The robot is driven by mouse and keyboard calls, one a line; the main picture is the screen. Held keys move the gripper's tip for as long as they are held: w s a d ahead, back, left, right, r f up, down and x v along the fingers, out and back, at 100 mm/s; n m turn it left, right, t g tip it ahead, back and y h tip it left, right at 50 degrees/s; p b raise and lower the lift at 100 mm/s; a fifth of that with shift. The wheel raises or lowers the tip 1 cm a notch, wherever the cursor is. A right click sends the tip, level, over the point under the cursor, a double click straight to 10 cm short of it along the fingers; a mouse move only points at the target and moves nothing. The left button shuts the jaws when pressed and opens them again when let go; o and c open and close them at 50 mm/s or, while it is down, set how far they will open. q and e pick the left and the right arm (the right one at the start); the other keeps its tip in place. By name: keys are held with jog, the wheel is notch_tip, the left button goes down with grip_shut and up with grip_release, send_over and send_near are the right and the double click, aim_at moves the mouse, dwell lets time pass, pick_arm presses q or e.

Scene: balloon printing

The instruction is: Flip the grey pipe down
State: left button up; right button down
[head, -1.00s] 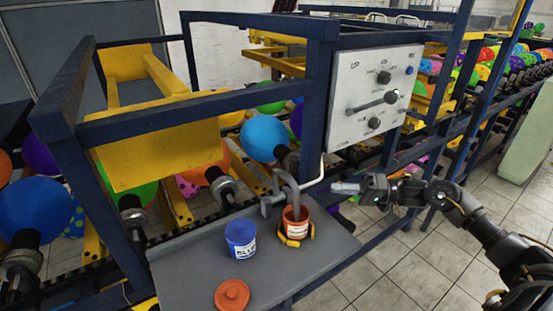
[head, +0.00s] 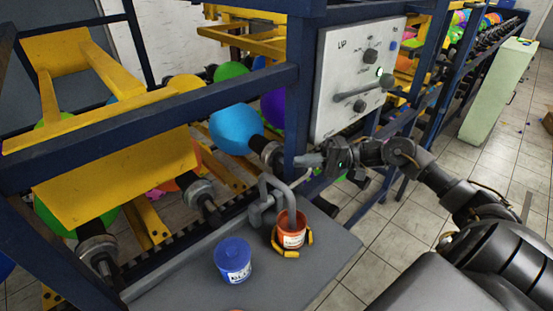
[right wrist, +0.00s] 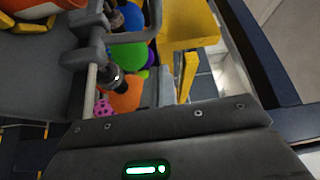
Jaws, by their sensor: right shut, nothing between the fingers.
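The grey pipe (head: 277,184) is a bent tube beside the table's back edge in the head view. Its curved end points down into an orange-red pot (head: 291,239) with a label and yellow clamps at its base. My right gripper (head: 306,160) is shut and empty, up and to the right of the pipe, in front of the blue frame post. I see no clear contact with the pipe. In the right wrist view the pot (right wrist: 48,5) is cut off at the upper left. My left gripper is not in view.
A blue pot (head: 233,263) stands on the grey table (head: 185,283), left of the orange-red pot. A white control panel (head: 357,80) with knobs and a lever is above my right gripper. Balloons on holders, such as a blue one (head: 234,129), line the machine behind.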

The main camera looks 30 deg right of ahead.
pick_arm(q)
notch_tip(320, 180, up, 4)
jog(key=p, duration=0.3)
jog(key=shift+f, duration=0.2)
pick_arm(e)
jog(key=x, duration=1)
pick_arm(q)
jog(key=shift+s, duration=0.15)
